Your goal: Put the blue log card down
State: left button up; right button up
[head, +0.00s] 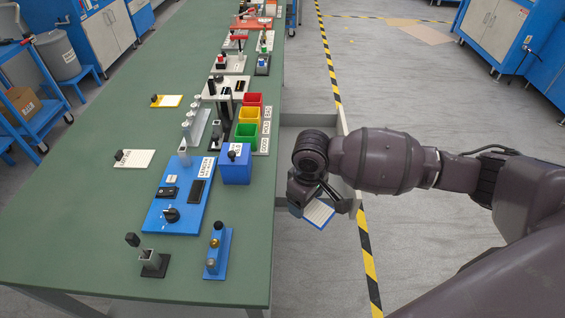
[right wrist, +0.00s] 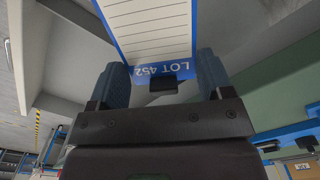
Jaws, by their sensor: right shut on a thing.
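The blue log card (head: 319,213) is a lined white sheet with a blue border. My right gripper (head: 322,198) holds it in the air, off the table's right edge, in the head view. In the right wrist view the card (right wrist: 153,35) shows its blue strip lettered LOT 452 and a small black knob (right wrist: 163,84) between the fingers of my right gripper (right wrist: 163,78). The gripper is shut on the card, seemingly at this knob; the exact contact is unclear. My left gripper is not in view.
The green table (head: 110,225) holds a blue station panel (head: 183,218), a blue box (head: 236,172), red, yellow and green bins (head: 248,115), a white card (head: 134,159) and a yellow card (head: 167,101). A pale open drawer (head: 290,133) juts out at the table's right side. The table's left strip is mostly clear.

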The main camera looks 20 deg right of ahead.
jog(key=w+d+r+n+b, duration=0.2)
jog(key=w+d+n+b, duration=0.35)
jog(key=w+n, duration=0.7)
jog(key=w+d+r+n+b, duration=0.2)
jog(key=w+d+n+b, duration=0.35)
jog(key=w+n, duration=0.7)
jog(key=shift+n, duration=0.3)
jog(key=f+b, duration=0.1)
jog(key=f, duration=0.3)
jog(key=f+b, duration=0.1)
jog(key=f, duration=0.4)
jog(key=d+f, duration=0.1)
jog(key=f, duration=0.3)
jog(key=shift+s+f+b, duration=0.3)
jog(key=shift+s+b, duration=0.1)
jog(key=shift+w+f, duration=0.1)
jog(key=shift+f, duration=0.75)
notch_tip(320, 180, down, 5)
jog(key=shift+b, duration=1.05)
jog(key=shift+r, duration=0.2)
jog(key=shift+f, duration=0.2)
jog(key=o, duration=0.9)
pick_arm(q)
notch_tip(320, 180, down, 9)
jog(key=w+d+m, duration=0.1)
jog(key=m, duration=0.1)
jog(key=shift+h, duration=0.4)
